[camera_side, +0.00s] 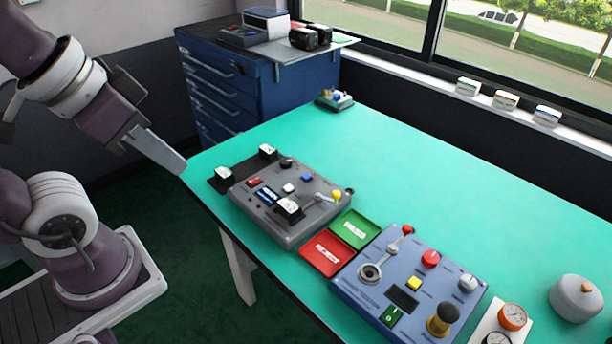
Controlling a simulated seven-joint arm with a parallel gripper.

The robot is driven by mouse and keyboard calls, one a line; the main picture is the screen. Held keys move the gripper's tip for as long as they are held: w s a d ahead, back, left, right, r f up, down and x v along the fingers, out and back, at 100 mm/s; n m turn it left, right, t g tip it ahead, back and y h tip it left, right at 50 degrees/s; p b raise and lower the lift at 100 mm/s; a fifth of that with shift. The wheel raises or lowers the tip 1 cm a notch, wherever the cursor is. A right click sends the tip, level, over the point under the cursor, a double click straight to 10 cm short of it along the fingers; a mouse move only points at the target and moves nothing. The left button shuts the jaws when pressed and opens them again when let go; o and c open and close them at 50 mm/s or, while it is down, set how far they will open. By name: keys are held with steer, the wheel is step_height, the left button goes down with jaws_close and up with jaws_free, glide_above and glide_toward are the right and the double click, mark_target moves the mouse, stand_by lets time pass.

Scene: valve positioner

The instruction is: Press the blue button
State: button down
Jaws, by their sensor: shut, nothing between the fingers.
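The blue button (307,178) is a small blue square on top of a grey control box (270,228), toward its far right side. A white button (289,188) and a red one (254,182) sit to its left on the same box. My gripper (181,167) is shut and empty. In the picture it is at the left, near the table's left edge and up-left of the grey box, well apart from the blue button. Its height above the table is hard to tell.
Red (326,253) and green (355,229) trays lie beside the grey box. A blue-grey panel (350,290) with knobs and a lever stands at front right. Gauges (512,316) and a grey lidded pot (576,298) are farther right. The table's far middle (440,170) is clear.

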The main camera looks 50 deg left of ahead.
steer(key=m+t+y, duration=0.1)
steer(key=m+t, duration=0.3)
steer(key=m, duration=0.4)
glide_above(304, 178)
step_height(304, 178, down, 20)
steer(key=shift+r, duration=0.2)
steer(key=shift+f, duration=4.4)
